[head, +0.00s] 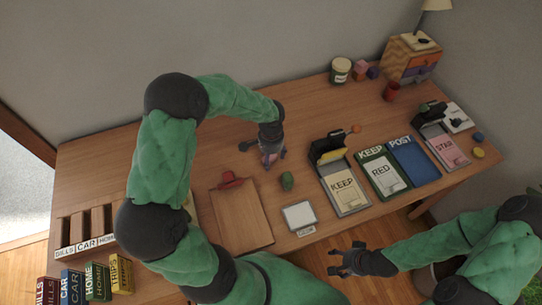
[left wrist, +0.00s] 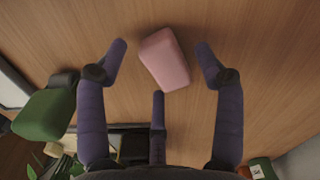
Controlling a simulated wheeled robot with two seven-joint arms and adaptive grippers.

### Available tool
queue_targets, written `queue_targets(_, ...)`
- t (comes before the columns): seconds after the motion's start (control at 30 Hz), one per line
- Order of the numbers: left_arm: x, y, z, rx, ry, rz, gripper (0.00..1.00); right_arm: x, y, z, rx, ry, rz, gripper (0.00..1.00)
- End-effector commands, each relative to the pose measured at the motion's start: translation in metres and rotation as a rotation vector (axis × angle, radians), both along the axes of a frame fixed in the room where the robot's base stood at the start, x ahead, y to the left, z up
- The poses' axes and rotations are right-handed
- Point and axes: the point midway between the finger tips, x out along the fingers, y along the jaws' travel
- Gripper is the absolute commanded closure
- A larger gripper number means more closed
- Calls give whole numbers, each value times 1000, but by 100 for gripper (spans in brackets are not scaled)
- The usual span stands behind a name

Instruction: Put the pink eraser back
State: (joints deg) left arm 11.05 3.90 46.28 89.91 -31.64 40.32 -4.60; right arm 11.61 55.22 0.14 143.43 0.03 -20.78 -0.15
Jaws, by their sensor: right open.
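The pink eraser (left wrist: 165,60) lies on the bare wood in the left wrist view, tilted a little. My left gripper (head: 272,158) is low over the desk in the head view. Its purple fingers are spread open, with the eraser between and slightly beyond them and a visible gap on each side. In the head view the gripper largely hides the eraser. My right gripper (head: 347,262) is open and empty, in front of the desk's front edge.
A green object (head: 287,180) stands close to my left gripper. Labelled slots (head: 85,228) are at left. Bare wood lies behind the gripper.

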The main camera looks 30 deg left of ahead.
Motion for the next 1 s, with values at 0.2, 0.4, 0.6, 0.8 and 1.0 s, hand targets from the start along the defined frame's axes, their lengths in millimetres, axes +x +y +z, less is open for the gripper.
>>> queue_targets(0.2,0,0,4,0,0,0,32,0,0,3,0,0,0,32)
queue_targets(0.4,1,0,34,1,-4,-1,32,0,0,15,0,0,0,32)
queue_targets(0.6,1,0,76,1,-4,0,32,0,0,30,0,0,0,32)
queue_targets(0.8,0,0,107,0,-2,0,32,0,0,40,0,0,0,32)
queue_targets(1.0,0,0,122,0,0,-1,32,0,0,44,0,0,0,32)
